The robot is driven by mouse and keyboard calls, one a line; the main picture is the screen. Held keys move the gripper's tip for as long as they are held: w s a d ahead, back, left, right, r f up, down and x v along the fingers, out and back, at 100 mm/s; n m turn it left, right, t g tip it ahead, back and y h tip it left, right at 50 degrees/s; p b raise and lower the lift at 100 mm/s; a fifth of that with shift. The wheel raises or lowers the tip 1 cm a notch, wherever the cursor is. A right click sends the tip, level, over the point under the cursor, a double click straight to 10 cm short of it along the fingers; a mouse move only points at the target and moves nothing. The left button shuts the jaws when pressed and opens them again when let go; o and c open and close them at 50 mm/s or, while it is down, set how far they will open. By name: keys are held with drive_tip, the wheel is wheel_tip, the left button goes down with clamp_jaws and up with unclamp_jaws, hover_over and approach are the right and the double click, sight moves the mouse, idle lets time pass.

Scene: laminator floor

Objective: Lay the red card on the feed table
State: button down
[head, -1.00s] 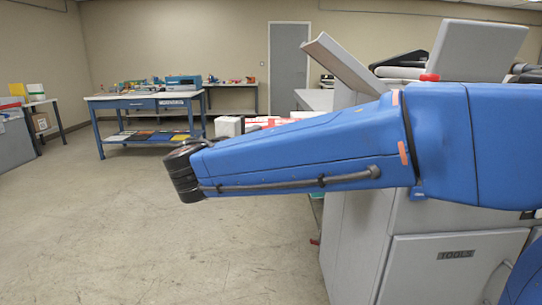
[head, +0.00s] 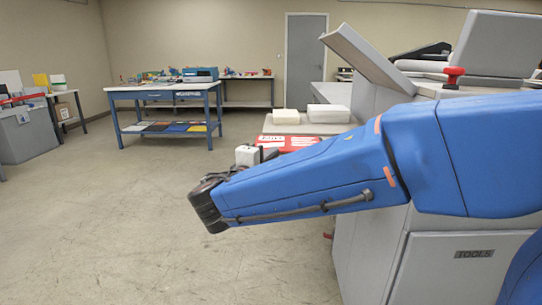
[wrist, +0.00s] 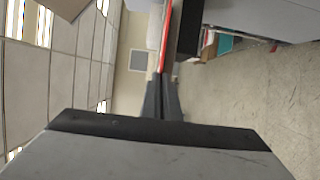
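My gripper (head: 264,154) is at the far end of my blue arm, partly hidden behind it. It is shut on the red card (head: 302,141), which has white label patches and is held roughly flat. In the wrist view the card shows edge-on as a thin red strip (wrist: 166,40) running out from the dark fingers (wrist: 161,88). A grey surface that looks like the feed table (head: 274,126) is behind the card, at the machine's left side. I cannot tell the gap between card and surface.
Two white stacks (head: 286,117) (head: 328,114) sit on the grey surface. The grey laminator (head: 385,250), with a red button (head: 453,73) and a tilted panel (head: 366,58), stands at right. A blue workbench (head: 165,92) is at back left.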

drive_tip(key=shift+f, duration=0.1)
drive_tip(key=c, duration=2)
unclamp_jaws()
drive_tip(key=v, duration=1.2)
